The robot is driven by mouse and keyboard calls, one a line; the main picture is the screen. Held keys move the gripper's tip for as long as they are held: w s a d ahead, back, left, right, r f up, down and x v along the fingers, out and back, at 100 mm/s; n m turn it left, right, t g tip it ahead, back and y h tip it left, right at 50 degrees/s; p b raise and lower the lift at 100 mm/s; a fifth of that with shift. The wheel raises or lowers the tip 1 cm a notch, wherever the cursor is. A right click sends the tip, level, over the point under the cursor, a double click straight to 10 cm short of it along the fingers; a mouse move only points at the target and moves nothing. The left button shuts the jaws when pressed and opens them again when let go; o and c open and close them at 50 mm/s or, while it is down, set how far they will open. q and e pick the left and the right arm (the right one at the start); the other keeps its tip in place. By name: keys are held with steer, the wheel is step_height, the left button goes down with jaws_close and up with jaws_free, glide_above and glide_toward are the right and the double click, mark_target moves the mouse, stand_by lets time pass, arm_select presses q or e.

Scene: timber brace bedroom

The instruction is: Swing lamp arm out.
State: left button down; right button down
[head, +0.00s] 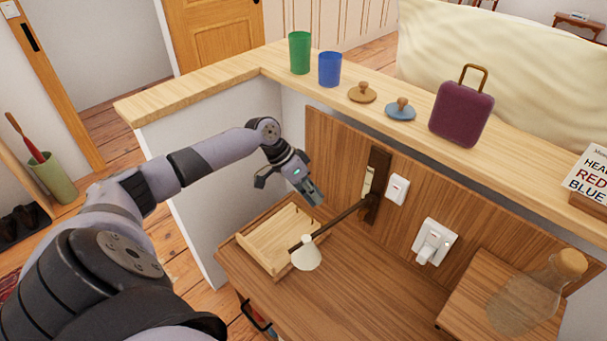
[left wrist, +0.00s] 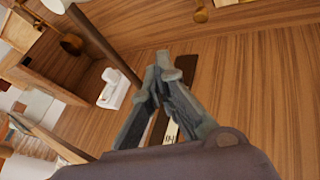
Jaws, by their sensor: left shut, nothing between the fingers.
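The lamp has a dark upright wall bracket (head: 378,172) on the wooden back panel. Its dark arm (head: 338,221) reaches out to the lower left over the desk, with a small cream shade (head: 306,256) at its end. My left gripper (head: 318,203) is shut and empty, left of the bracket and above the lamp arm in the picture. In the left wrist view, its fingertips (left wrist: 165,68) meet in front of the bracket (left wrist: 160,128), and the lamp arm (left wrist: 108,45) runs just left of them. I cannot tell whether they touch. My right gripper is out of view.
A shallow wooden tray (head: 266,243) lies on the desk (head: 350,290) below the gripper. A switch (head: 397,189) and a socket with a plug (head: 433,243) sit right of the bracket. Cups, knobbed lids and a purple case (head: 462,115) stand on the ledge above.

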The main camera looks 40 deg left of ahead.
mark_target(340, 219)
arm_select(q)
steer(key=shift+s+d+f+p, duration=0.1)
steer(key=shift+d+f+p, duration=0.15)
steer(key=shift+d, duration=0.45)
steer(key=shift+s+d+f+p, duration=0.2)
steer(key=shift+d+p, duration=0.1)
steer(key=shift+d, duration=0.35)
steer(key=shift+s+d+f+p, duration=0.1)
steer(key=shift+d+f+p, duration=0.15)
steer(key=shift+d, duration=0.45)
steer(key=shift+r, duration=0.1)
steer(key=shift+s+d+p, duration=0.35)
steer(key=shift+d+p, duration=0.5)
steer(key=shift+a, duration=0.1)
